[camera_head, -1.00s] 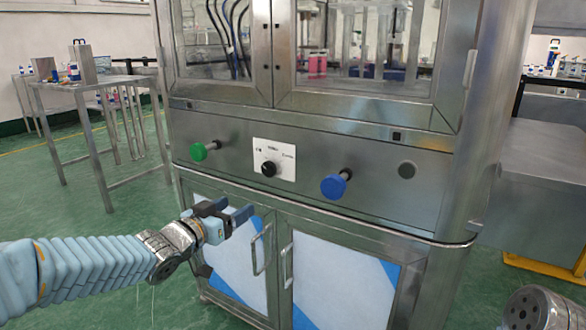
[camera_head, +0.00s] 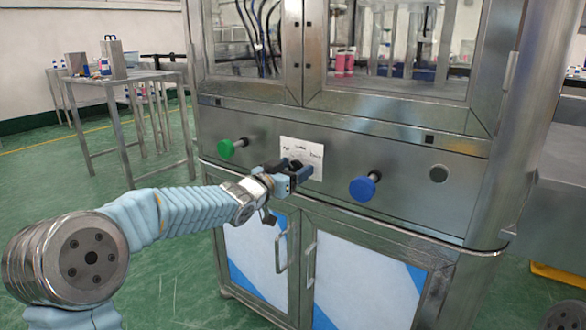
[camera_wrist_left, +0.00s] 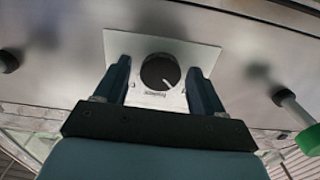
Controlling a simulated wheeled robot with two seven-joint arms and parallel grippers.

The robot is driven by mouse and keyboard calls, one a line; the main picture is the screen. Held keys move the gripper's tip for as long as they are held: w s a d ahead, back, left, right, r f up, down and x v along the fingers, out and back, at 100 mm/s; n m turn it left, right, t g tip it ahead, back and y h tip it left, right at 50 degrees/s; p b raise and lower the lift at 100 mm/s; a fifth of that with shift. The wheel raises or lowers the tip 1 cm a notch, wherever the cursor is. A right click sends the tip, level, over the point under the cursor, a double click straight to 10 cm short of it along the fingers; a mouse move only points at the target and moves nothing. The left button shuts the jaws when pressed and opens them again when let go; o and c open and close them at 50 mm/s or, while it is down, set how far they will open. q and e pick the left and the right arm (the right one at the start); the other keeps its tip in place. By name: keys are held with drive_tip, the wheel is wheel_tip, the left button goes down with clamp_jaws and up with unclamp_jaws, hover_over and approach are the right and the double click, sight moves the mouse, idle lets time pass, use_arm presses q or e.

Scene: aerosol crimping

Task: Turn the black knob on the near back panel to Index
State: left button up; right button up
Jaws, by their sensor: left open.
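The black knob (camera_wrist_left: 160,72) sits on a white label plate (camera_head: 316,160) on the steel back panel (camera_head: 400,196). In the wrist view its white pointer line points to the lower right; the labels are too small to read surely. My left gripper (camera_head: 297,172) is at the plate, in front of the knob, and hides most of it in the head view. In the wrist view the two fingers of my left gripper (camera_wrist_left: 159,66) are open, with the knob showing between their tips. I cannot tell whether they touch it. My right gripper is not in view.
A green button (camera_head: 227,149) stands out left of the plate and a blue button (camera_head: 363,188) to its right. Cabinet doors with upright handles (camera_head: 310,265) lie below. Glass windows (camera_head: 385,45) are above. A metal table (camera_head: 115,80) stands at the back left.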

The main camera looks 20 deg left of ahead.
use_arm(q)
drive_tip(key=c, duration=1.1)
drive_tip(key=shift+o, duration=0.2)
drive_tip(key=shift+d+f+m+b, duration=0.1)
drive_tip(key=shift+f+m+b, duration=0.15)
drive_tip(key=shift+m+b, duration=1.2)
drive_tip(key=m+b, duration=0.1)
drive_tip(key=m, duration=0.1)
drive_tip(key=shift+m, duration=0.35)
drive_tip(key=shift+r+m+b, duration=0.1)
drive_tip(key=shift+m+b, duration=1)
drive_tip(key=shift+m, duration=1)
drive_tip(key=o, duration=1.1)
drive_tip(key=shift+c, duration=0.2)
